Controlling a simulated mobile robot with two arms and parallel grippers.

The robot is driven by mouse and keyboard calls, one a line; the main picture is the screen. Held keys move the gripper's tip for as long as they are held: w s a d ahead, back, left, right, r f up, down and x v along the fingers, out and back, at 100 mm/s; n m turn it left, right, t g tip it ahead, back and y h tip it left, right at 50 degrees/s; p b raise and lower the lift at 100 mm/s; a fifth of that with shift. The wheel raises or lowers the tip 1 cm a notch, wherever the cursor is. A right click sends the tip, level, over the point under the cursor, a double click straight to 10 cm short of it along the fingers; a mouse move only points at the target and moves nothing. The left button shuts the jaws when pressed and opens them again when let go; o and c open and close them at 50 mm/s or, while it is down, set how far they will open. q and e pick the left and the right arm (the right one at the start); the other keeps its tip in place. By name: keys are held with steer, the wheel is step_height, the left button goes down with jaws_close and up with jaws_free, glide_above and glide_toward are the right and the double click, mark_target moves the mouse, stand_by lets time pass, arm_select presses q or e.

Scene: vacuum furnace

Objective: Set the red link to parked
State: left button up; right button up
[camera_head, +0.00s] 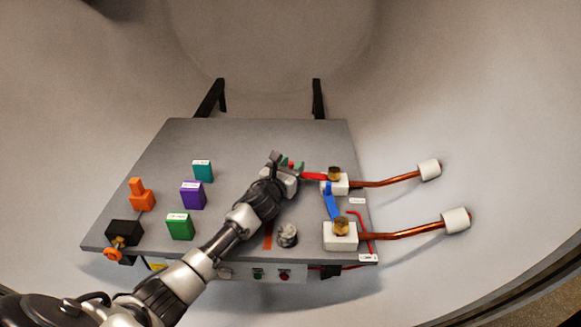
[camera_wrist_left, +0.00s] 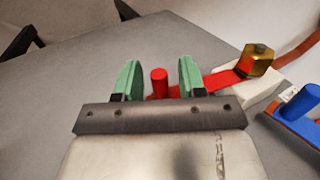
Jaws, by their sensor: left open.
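The red link (camera_head: 314,176) is a flat red bar running left from a brass nut on the far white block. In the left wrist view the red link (camera_wrist_left: 222,83) ends in an upright red knob (camera_wrist_left: 159,83). My left gripper (camera_head: 291,163) is over the table at the link's left end. In the left wrist view my left gripper (camera_wrist_left: 160,80) has its green fingers open, one on each side of the red knob, with gaps between. My right gripper is not in view.
A blue link (camera_head: 331,204) lies between the far white block (camera_head: 341,186) and the near white block (camera_head: 341,237), close to the red link. Copper rods (camera_head: 398,234) run right. Teal, purple (camera_head: 192,195) and green blocks stand left on the grey table (camera_head: 150,180). A grey lump (camera_head: 287,236) sits near the front.

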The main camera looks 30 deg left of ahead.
arm_select(q)
steer(key=s, duration=1.1)
steer(key=shift+b, duration=0.3)
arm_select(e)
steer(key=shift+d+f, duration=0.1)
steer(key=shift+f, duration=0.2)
arm_select(q)
steer(key=shift+w, duration=0.1)
